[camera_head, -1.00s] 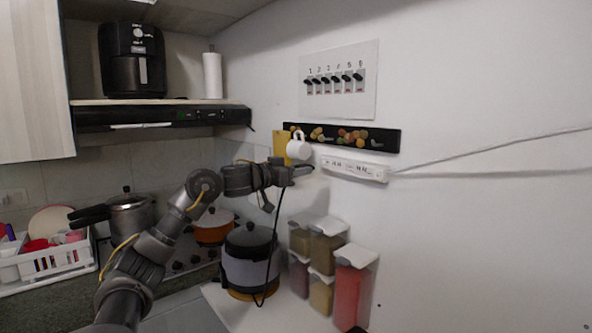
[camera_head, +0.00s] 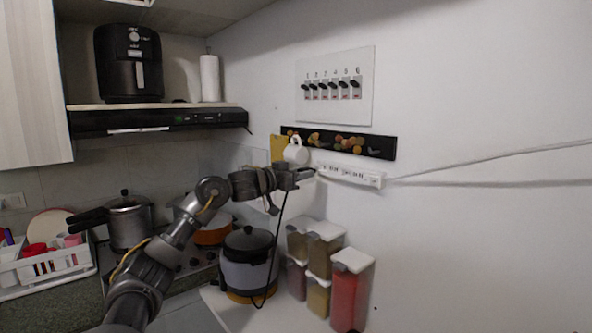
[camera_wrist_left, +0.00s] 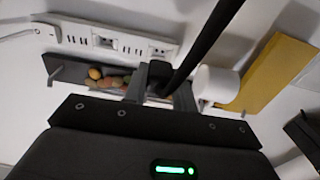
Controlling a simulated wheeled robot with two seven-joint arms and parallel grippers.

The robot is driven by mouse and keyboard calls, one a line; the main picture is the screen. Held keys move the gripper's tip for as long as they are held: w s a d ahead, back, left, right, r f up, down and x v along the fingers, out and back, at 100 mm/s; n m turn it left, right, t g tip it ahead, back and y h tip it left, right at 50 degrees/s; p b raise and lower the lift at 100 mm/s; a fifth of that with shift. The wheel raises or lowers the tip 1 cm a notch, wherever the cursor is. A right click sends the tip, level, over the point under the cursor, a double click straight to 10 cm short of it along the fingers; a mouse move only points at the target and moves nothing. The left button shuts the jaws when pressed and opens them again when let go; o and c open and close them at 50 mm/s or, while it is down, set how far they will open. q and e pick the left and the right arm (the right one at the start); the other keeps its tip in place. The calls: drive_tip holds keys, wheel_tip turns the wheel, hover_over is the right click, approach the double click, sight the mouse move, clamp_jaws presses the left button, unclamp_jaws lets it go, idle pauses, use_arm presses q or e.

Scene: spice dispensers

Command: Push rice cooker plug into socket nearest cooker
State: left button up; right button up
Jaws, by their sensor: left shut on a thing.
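The rice cooker (camera_head: 248,272), with a dark lid and grey body, stands on the white counter below my left arm. My left gripper (camera_head: 302,175) is shut on the black plug (camera_wrist_left: 159,74), whose thick black cord (camera_wrist_left: 203,45) runs off the top of the left wrist view. In the head view the cord hangs down to the cooker. The white power strip (camera_head: 350,176) is on the wall just right of the gripper. Its sockets also show on the strip in the left wrist view (camera_wrist_left: 122,42). The plug's prongs are hidden, and contact with the strip cannot be told.
A white mug (camera_head: 296,152) hangs on the black rack (camera_head: 382,147) just above the gripper, near a yellow board (camera_head: 277,148). Several food containers (camera_head: 352,293) stand right of the cooker. A switch panel (camera_head: 335,85) is higher on the wall.

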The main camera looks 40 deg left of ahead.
use_arm(q)
drive_tip(key=shift+w+d+r+p, duration=0.1)
drive_tip(key=shift+w+r+p, duration=0.05)
drive_tip(key=shift+w+p, duration=1.1)
drive_tip(key=shift+f+b, duration=0.2)
drive_tip(key=shift+b, duration=0.2)
drive_tip(key=shift+w+r, duration=0.1)
drive_tip(key=shift+w, duration=0.1)
drive_tip(key=shift+w+p, duration=0.45)
drive_tip(key=shift+p, duration=0.1)
drive_tip(key=shift+w+d+p, duration=0.1)
drive_tip(key=shift+w+p, duration=0.3)
drive_tip(key=shift+w, duration=0.15)
drive_tip(key=o, duration=1)
